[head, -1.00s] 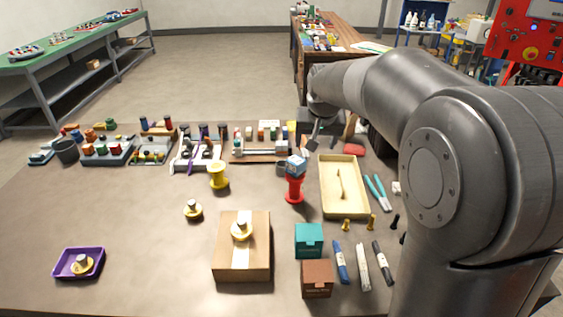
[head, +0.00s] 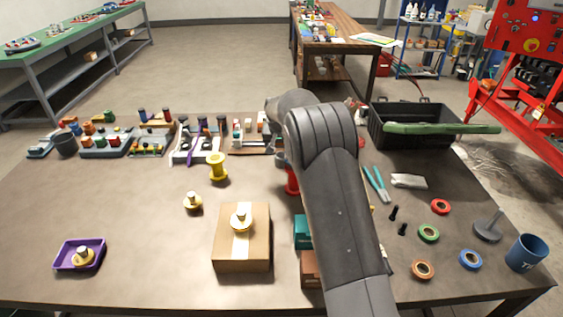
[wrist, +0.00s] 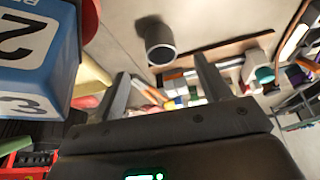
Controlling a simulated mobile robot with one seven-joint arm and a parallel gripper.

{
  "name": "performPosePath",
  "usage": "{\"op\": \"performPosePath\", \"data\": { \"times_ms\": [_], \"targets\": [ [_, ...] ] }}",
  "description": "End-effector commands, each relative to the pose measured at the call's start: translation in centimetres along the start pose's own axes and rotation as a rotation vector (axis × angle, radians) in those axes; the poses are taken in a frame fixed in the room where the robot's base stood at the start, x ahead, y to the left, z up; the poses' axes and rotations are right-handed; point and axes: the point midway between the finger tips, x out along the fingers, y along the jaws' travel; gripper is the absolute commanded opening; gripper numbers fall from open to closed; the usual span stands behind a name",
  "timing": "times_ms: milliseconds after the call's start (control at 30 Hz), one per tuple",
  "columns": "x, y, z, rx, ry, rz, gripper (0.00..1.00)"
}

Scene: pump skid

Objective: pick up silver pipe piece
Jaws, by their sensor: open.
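A grey pipe piece (wrist: 160,45), a short hollow cylinder, shows in the wrist view just beyond the gap between my fingers. My gripper (wrist: 163,80) is open and empty, with the two fingers apart and the pipe piece not touched. In the head view my arm hides the pipe piece and most of my gripper. Brass flanged pieces with silvery tops stand on the bare table (head: 193,201), on a cardboard box (head: 257,251) and in a purple tray (head: 60,263).
A blue and white numbered cube (wrist: 30,50) is close to the left of my fingers. A red stand (head: 291,181) is partly behind my arm. A yellow spool (head: 217,167) stands left of it. Racks of parts (head: 195,148) line the back. A black crate (head: 420,143) is at right.

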Motion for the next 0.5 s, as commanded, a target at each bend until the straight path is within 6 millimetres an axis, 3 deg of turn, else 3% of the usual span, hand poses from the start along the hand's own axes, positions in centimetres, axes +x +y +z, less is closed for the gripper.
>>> {"op": "performPosePath", "data": {
  "times_ms": [200, 500],
  "targets": [
    [3.5, 0.1, 0.0, 0.000, -0.002, 0.001, 0.70],
    [5.7, 0.1, -0.2, 0.001, -0.001, 0.000, 0.70]
  ]
}}
